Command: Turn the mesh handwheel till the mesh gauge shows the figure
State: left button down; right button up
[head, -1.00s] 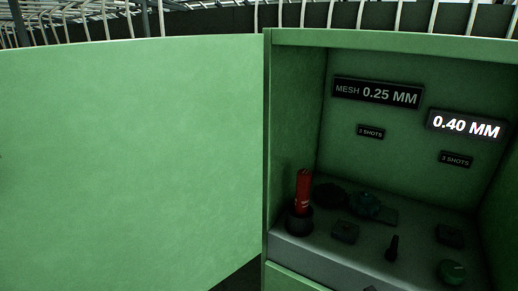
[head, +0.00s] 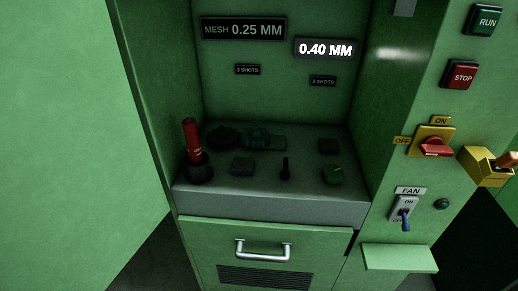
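A dark gauge plate reading "MESH 0.25 MM" (head: 243,29) is on the back wall of a green recess. To its right and a little lower, a lit plate reads "0.40 MM" (head: 326,49). On the grey shelf (head: 270,210) below sit a dark round part (head: 223,138) at the back left and a teal knobbed part (head: 257,137) beside it. I cannot tell whether either is the mesh handwheel. Neither of my grippers is in view.
A red-handled lever (head: 192,142) stands at the shelf's left. Small plates read "3 SHOTS" (head: 322,81). Below is a drawer handle (head: 264,251). On the right panel are a RUN button (head: 486,20), a STOP button (head: 460,75), a red rotary switch (head: 433,147) and a FAN switch (head: 404,211).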

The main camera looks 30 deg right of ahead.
aim_at(332, 174)
jog(key=z, duration=1.45)
